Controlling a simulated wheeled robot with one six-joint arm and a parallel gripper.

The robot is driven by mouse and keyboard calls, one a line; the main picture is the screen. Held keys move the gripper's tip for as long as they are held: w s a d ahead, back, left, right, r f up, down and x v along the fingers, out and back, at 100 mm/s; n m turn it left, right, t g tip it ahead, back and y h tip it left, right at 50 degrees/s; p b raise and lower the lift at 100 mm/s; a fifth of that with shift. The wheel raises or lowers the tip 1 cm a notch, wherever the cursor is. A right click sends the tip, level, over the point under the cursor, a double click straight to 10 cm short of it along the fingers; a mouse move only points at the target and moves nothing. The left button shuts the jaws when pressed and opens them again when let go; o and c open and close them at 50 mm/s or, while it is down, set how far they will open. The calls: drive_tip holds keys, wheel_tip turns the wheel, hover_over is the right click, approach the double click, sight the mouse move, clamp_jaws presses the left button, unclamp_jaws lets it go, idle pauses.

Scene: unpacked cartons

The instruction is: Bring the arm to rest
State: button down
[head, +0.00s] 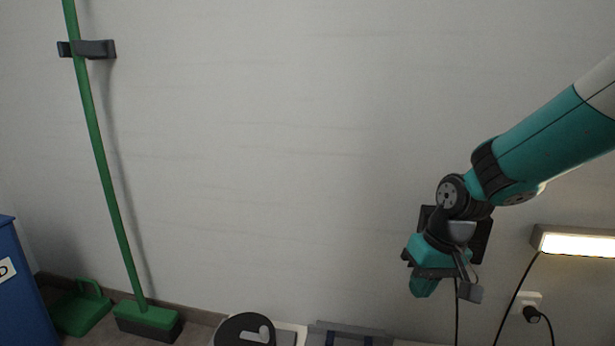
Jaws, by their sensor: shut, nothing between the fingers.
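My teal and dark grey arm reaches in from the right edge in the head view. My gripper (446,286) hangs at its end, pointing down in front of the pale wall (270,140). It is shut and empty. Some of its finger parts are hidden by its own body.
A green broom (103,160) leans at the left in a grey wall clip (95,49). A green dustpan (80,312) and a blue box (22,290) stand near it. A lit lamp (578,244) and a socket with a plug (531,308) are right of my gripper.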

drive_tip(key=s+a+r+n+y+p, duration=0.1)
drive_tip(key=s+a+r+n+p, duration=0.2)
drive_tip(key=s+r, duration=0.75)
drive_tip(key=s+a+r+n+y+p, duration=0.1)
drive_tip(key=s+a+r+n+p, duration=0.1)
drive_tip(key=s+r, duration=0.8)
wheel_tip(320, 180, up, 34)
drive_tip(key=s+p, duration=0.2)
drive_tip(key=p, duration=3.5)
drive_tip(key=shift+a+g+p, duration=0.15)
drive_tip(key=shift+g+p, duration=0.15)
drive_tip(key=shift+p, duration=0.1)
drive_tip(key=shift+s+a+f, duration=0.1)
drive_tip(key=shift+s, duration=0.05)
